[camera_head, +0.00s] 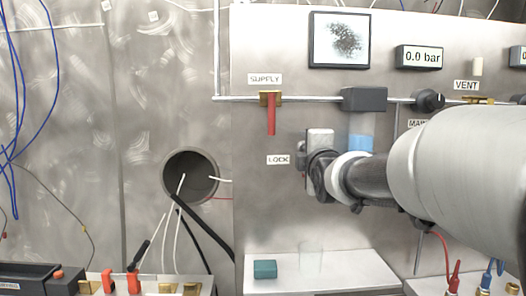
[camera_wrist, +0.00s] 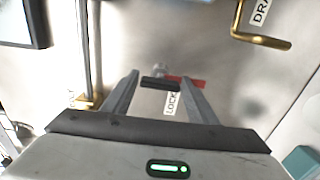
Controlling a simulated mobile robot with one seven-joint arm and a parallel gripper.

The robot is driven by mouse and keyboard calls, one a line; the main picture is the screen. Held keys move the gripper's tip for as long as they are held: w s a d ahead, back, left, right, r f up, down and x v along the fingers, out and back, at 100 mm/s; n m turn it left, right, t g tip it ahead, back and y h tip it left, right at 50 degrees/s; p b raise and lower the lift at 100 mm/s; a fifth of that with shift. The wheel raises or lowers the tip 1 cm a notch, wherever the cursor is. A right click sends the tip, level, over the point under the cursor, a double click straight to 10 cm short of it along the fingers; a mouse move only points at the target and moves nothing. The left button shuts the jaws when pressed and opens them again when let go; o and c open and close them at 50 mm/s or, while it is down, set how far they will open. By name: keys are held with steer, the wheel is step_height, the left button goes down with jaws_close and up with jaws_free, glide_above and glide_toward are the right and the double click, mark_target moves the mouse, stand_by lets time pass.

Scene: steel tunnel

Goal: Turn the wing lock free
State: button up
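The wing lock (camera_wrist: 187,82) shows in the wrist view beyond my fingertips. It has a red wing to the right, a dark bar to the left and a small grey stem (camera_wrist: 160,69) behind them. My gripper (camera_wrist: 159,84) is open, its two grey fingers apart, with the dark bar in the gap between the tips. The red wing reaches past the right finger. I cannot tell whether either finger touches the lock. In the head view my gripper (camera_head: 303,155) is at the panel, right of the LOCK label (camera_head: 278,160), and my arm hides most of the lock area.
A red SUPPLY lever (camera_head: 271,115) hangs above left of my gripper. A pipe (camera_head: 330,99) runs above, with a blue-filled vessel (camera_head: 361,128) close by. A shelf (camera_head: 345,265) below holds a clear glass (camera_head: 311,256) and a green block (camera_head: 265,269). A brass handle (camera_wrist: 262,40) is at upper right.

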steer(key=shift+o, duration=0.6)
steer(key=shift+s, duration=0.25)
steer(key=s+p, duration=0.1)
steer(key=s, duration=1.6)
